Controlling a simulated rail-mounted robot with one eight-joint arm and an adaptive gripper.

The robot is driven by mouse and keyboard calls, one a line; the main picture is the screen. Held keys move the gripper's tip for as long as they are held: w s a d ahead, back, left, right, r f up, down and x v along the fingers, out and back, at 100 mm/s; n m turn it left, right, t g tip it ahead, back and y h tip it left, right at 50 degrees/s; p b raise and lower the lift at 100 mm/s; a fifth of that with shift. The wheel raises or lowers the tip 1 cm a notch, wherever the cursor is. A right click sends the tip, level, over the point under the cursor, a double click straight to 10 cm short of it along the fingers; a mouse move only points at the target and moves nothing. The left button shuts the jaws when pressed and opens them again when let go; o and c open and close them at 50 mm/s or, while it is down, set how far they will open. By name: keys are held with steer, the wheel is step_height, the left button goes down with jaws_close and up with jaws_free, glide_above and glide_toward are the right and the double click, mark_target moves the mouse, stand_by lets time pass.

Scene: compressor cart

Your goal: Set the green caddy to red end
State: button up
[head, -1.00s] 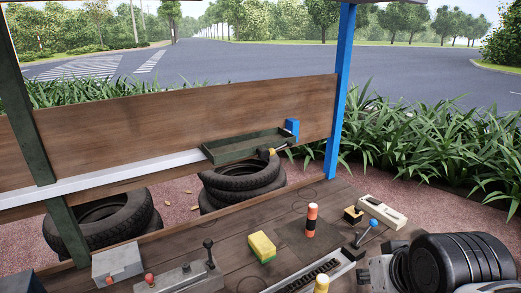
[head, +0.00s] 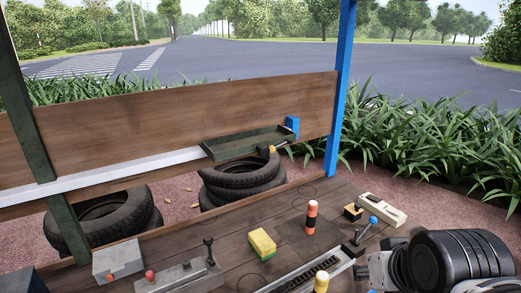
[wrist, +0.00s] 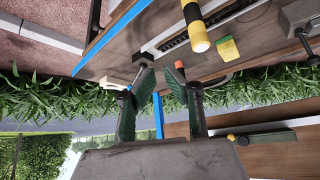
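The green caddy (head: 245,143) is a shallow dark green tray on a pale rail (head: 120,174) along the wooden back board. It sits at the right, close to a blue block (head: 292,126). A handle with a black and yellow knob (head: 267,152) sticks out at its front right. No red end shows on the visible rail. In the wrist view, the caddy (wrist: 267,141) is at the lower right, with its knob (wrist: 238,139) beside the right finger. My gripper (wrist: 160,73) is open and empty, apart from the caddy. Its fingers are outside the head view.
The bench holds an orange-and-black cylinder (head: 311,217), a yellow sponge (head: 262,244), a blue-knobbed lever (head: 366,232), a pale block (head: 381,209) and a grey lever unit (head: 185,277). Tyres (head: 240,182) lie behind it. A blue post (head: 340,95) stands right of the caddy.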

steer(key=o, duration=0.7)
steer(key=w+a+m+y, duration=0.1)
steer(key=w+a+m, duration=0.1)
steer(key=a, duration=0.1)
steer(key=w+a+r+m+t+y, duration=0.1)
steer(key=w+a, duration=0.1)
steer(key=shift+w+a+r+y+p, duration=0.1)
steer(key=shift+y+p, duration=0.2)
steer(key=shift+p, duration=0.1)
steer(key=m+t+y+p, duration=0.3)
steer(key=m+t+y, duration=0.4)
steer(key=m, duration=1.2)
glide_toward(265, 152)
steer(key=b+x, duration=0.1)
steer(key=x, duration=1)
jaws_close()
